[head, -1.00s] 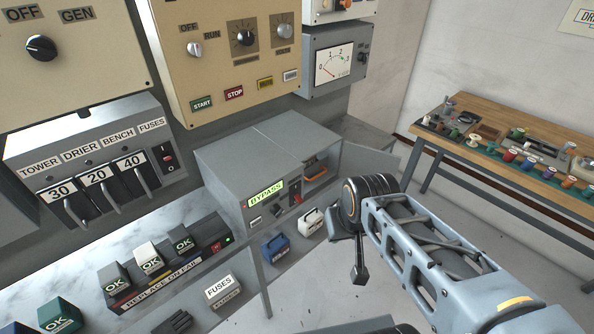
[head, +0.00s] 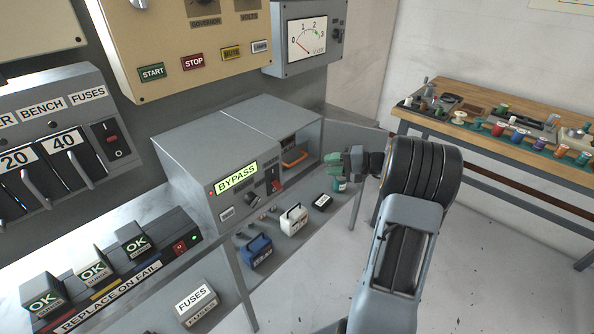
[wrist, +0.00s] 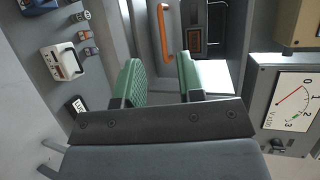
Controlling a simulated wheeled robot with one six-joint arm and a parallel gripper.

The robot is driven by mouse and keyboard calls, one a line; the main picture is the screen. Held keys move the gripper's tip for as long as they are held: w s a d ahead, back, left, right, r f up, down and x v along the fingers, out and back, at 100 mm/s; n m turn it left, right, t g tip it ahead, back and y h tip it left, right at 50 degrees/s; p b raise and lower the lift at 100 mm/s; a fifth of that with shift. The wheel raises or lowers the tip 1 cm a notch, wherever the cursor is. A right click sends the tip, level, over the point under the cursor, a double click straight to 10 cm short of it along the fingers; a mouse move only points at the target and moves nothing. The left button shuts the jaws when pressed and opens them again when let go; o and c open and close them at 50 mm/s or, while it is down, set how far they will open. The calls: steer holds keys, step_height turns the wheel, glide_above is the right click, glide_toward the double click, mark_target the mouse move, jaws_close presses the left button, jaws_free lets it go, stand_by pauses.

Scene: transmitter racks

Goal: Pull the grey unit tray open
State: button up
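The grey unit (head: 225,140) stands on the bench with a lit BYPASS display on its front. In its open right bay is the tray front with an orange handle (head: 295,159). In the wrist view the orange handle (wrist: 166,35) stands upright in the picture, ahead of and roughly between my fingers. My gripper (head: 341,163) has green finger pads and is just right of the bay, apart from the handle. In the wrist view my gripper (wrist: 160,80) is open, with nothing between its fingers.
A grey door panel (head: 355,134) stands swung out at the bay's right side. A blue box (head: 257,250) and a white box (head: 293,219) sit on the shelf below the unit. A wooden workbench (head: 500,150) with spools is at the right. The floor between is clear.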

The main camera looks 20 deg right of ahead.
mark_target(297, 161)
steer(key=shift+m+t, duration=0.3)
steer(key=shift+t, duration=0.3)
steer(key=x, duration=0.8)
steer(key=w+d+f+x, duration=0.1)
steer(key=x, duration=0.3)
steer(key=shift+w+a+f, duration=0.1)
steer(key=shift+w+a, duration=0.05)
steer(key=shift+w, duration=0.1)
jaws_close()
